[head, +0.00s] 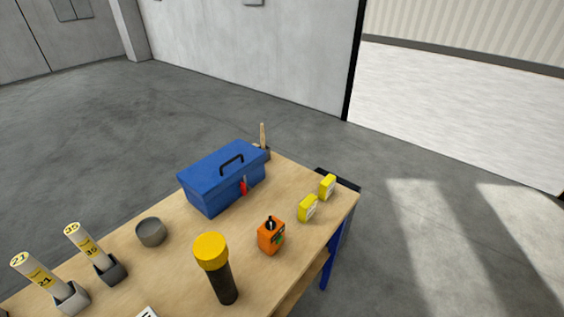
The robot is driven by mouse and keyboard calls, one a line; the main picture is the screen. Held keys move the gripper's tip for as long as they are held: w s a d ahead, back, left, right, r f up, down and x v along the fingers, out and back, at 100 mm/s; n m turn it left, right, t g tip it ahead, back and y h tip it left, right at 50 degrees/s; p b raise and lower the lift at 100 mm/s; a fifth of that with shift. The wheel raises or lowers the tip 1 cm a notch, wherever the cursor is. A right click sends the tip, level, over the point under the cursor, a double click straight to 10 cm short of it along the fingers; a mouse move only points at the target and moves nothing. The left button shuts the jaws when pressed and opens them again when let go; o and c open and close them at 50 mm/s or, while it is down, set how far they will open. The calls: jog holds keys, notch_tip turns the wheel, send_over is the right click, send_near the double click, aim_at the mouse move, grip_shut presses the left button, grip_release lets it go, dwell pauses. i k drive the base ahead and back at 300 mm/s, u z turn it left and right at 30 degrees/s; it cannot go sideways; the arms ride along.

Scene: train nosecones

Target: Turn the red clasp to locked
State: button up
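A blue toolbox (215,187) with a dark handle on its lid stands near the far end of the wooden table. The lid looks closed. The red clasp (243,187) is on the front side of the toolbox, toward its right end, and looks small and roughly upright. It is too small to tell its lock position. My gripper is not in view, and nothing of the arm shows.
The wooden table (184,254) also holds an orange bottle-like item (271,235), two yellow boxes (308,208), a black cylinder with a yellow top (217,267), a grey bowl (151,232) and two labelled tubes in holders (87,247). A wooden-handled tool (263,137) stands behind the toolbox. Open floor lies to the right.

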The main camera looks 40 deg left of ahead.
aim_at(242, 186)
jog(key=i, duration=0.8)
jog(key=u, duration=3.4)
jog(key=i, duration=0.5)
jog(key=u, duration=0.05)
